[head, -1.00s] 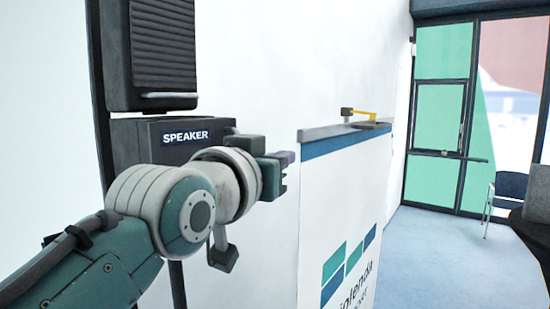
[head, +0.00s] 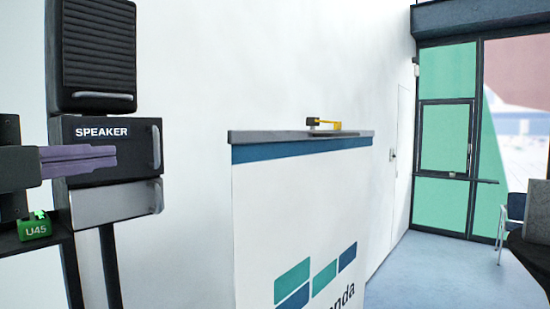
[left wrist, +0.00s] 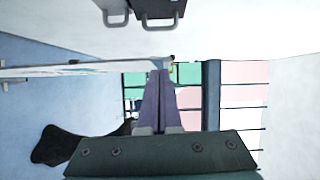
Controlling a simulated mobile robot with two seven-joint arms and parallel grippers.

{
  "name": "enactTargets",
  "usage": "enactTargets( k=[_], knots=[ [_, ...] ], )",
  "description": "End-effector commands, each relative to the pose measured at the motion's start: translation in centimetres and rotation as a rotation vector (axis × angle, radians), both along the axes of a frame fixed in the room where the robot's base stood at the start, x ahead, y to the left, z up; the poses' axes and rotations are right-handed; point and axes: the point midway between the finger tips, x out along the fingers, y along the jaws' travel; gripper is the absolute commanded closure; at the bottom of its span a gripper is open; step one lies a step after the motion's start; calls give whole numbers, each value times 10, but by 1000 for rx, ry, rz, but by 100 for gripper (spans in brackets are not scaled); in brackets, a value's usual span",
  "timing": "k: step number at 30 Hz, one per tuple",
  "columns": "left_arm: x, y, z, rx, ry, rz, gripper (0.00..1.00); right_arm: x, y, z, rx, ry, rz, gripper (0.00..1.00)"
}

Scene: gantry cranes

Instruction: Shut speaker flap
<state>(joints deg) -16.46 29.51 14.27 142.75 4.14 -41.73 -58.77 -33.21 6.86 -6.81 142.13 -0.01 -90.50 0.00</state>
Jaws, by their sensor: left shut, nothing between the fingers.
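The black speaker unit (head: 110,165) with a white "SPEAKER" label hangs at the left in the head view. It has a vertical grey handle at its right edge. I cannot tell how far its flap stands open. A grey panel (head: 115,203) with a handle sits just below. My left gripper (head: 115,158) comes in from the left, purple fingers together and empty. In the picture it overlaps the unit's front below the label; contact cannot be told. My right gripper is not in view.
A black ribbed box (head: 97,55) with a bottom handle is above the speaker unit. A white counter (head: 300,185) with a grey top stands to the right, a yellow-and-black item (head: 323,122) on it. Blue floor, a chair (head: 513,217) and windows lie beyond.

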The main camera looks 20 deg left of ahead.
Motion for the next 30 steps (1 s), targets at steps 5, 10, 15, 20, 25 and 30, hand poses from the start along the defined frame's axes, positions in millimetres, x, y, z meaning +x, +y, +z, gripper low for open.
enactTargets(
  k=[5, 10, 15, 20, 25, 30],
  knots=[
    [6, 1, 4, 33, -4, -1, 100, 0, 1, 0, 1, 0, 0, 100],
    [33, 3, 8, 26, -2, 1, 100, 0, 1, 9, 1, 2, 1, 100],
    [65, 5, 7, 26, -2, 1, 100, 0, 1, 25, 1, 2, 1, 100],
    [93, 7, 6, 25, -1, 0, 100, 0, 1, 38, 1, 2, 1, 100],
    [110, 22, 5, 29, 1, -1, 100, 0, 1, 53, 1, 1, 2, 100],
    [119, 32, 2, 29, 0, -4, 100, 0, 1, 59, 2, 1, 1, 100]
  ],
)
